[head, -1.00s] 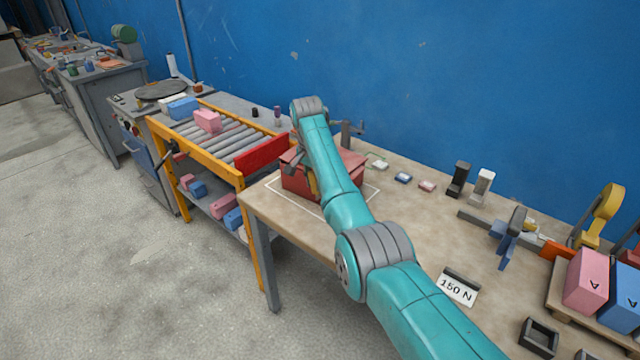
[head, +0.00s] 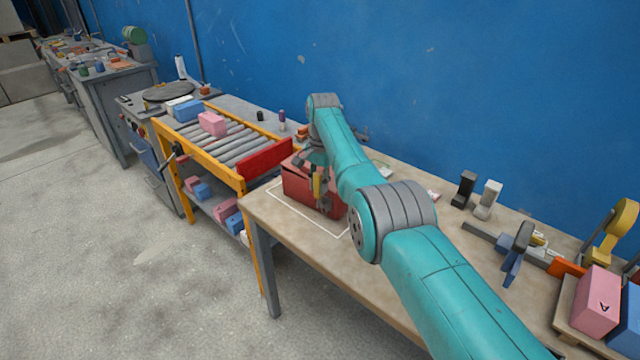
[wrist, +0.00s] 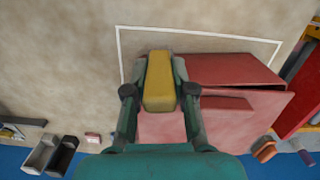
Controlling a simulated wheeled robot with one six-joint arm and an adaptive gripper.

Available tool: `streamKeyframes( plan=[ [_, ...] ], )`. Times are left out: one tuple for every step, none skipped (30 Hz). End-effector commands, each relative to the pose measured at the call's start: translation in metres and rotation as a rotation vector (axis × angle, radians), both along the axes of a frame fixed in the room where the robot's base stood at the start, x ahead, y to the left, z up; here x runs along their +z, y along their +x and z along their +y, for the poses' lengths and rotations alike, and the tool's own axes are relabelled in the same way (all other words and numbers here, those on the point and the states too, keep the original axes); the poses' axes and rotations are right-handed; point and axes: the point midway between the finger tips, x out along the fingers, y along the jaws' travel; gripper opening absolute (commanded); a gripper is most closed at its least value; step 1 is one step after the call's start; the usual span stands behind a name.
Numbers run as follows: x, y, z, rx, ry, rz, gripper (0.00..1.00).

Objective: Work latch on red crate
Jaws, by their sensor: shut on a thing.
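The red crate (head: 298,184) sits on the workbench inside a white outline, partly hidden by my arm in the head view. In the wrist view the crate (wrist: 245,122) shows its red lid (wrist: 235,69), whose edge looks tilted against the body. A yellow block-like piece (wrist: 159,82), which looks like the latch, is at the crate's side facing the bench's front edge. My gripper (wrist: 160,72) is shut on this piece, one finger on each side. The yellow piece also shows small in the head view (head: 317,186). Whether the latch is fastened cannot be told.
A roller stand (head: 215,140) with a red end plate (head: 264,158) stands close left of the crate. Black and white upright blocks (head: 487,200) and clamps stand to the right along the blue wall. Bare bench top lies in front of the crate.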

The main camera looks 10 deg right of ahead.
Motion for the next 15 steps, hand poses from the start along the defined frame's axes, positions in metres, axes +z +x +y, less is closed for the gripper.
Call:
streamKeyframes(
  plan=[
    [-0.0018, -0.0009, -0.0005, -0.001, 0.002, 0.006, 0.00],
    [-0.0019, -0.0011, -0.0003, -0.001, 0.005, 0.008, 0.00],
    [-0.0015, -0.0011, 0.0000, -0.001, 0.007, 0.010, 0.00],
    [-0.0018, -0.0012, 0.0002, -0.001, 0.008, 0.013, 0.00],
    [-0.0020, -0.0014, 0.0004, -0.001, 0.011, 0.015, 0.00],
    [-0.0019, -0.0015, 0.0006, -0.001, 0.012, 0.016, 0.00],
    [-0.0019, -0.0015, 0.0007, -0.001, 0.014, 0.018, 0.00],
    [-0.0018, -0.0014, 0.0008, -0.001, 0.014, 0.017, 0.00],
    [-0.0019, -0.0014, 0.0009, -0.001, 0.016, 0.018, 0.00],
    [-0.0023, -0.0016, 0.0011, -0.001, 0.016, 0.019, 0.00],
    [-0.0025, -0.0018, 0.0011, -0.001, 0.017, 0.020, 0.00],
    [-0.0025, -0.0019, 0.0011, -0.001, 0.018, 0.020, 0.00],
    [-0.0026, -0.0019, 0.0011, -0.001, 0.018, 0.020, 0.00],
    [-0.0026, -0.0019, 0.0011, -0.001, 0.019, 0.021, 0.00],
    [-0.0026, -0.0019, 0.0011, -0.001, 0.019, 0.021, 0.00]
  ],
)
